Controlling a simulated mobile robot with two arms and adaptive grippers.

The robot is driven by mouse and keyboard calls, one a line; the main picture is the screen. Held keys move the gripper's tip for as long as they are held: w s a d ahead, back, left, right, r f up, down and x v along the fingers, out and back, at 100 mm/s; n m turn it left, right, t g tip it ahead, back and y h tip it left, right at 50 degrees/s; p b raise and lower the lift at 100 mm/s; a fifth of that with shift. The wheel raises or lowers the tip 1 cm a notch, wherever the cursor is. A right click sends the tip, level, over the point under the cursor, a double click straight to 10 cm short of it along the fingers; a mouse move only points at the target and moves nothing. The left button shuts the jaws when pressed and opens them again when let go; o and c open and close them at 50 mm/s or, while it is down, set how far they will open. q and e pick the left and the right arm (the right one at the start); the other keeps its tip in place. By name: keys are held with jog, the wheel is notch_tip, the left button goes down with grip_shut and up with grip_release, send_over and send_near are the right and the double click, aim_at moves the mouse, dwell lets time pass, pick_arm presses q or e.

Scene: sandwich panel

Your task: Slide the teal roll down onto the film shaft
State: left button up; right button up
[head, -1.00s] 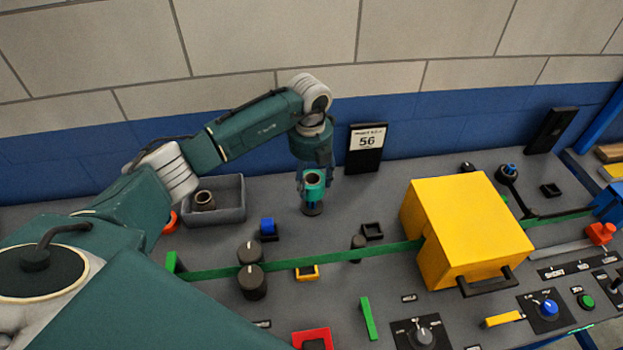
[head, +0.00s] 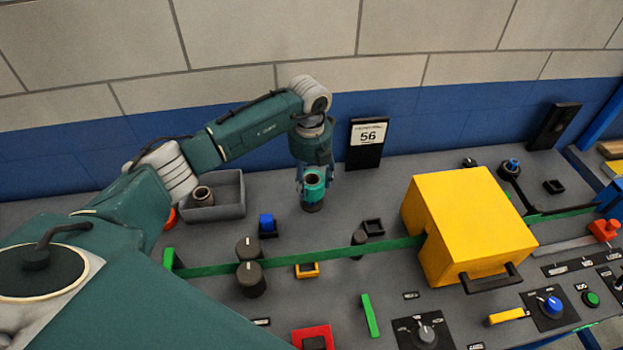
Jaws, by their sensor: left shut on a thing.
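The teal roll (head: 313,190) is a short upright cylinder with a hollow brown core at its top. My left gripper (head: 313,180) comes down from above and behind it and is shut on it. Below the roll is a dark round base (head: 312,207) on the grey panel; the roll sits right above or on it. The film shaft itself is not visible, so I cannot tell how far the roll is down on it. My right gripper is not in view.
A grey bin (head: 227,208) with a brown-cored roll (head: 203,196) stands left. A green film strip (head: 330,257) runs past dark rollers (head: 250,280) to a yellow box (head: 470,225). A sign reading 56 (head: 368,137) stands behind, right of the gripper.

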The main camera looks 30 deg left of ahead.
pick_arm(q)
jog(key=shift+f, duration=0.1)
jog(key=shift+f+b, duration=0.9)
jog(key=shift+f, duration=0.15)
jog(key=shift+f+b, duration=0.7)
jog(key=shift+f, duration=0.2)
jog(key=o, duration=1.3)
jog(key=shift+r, duration=0.15)
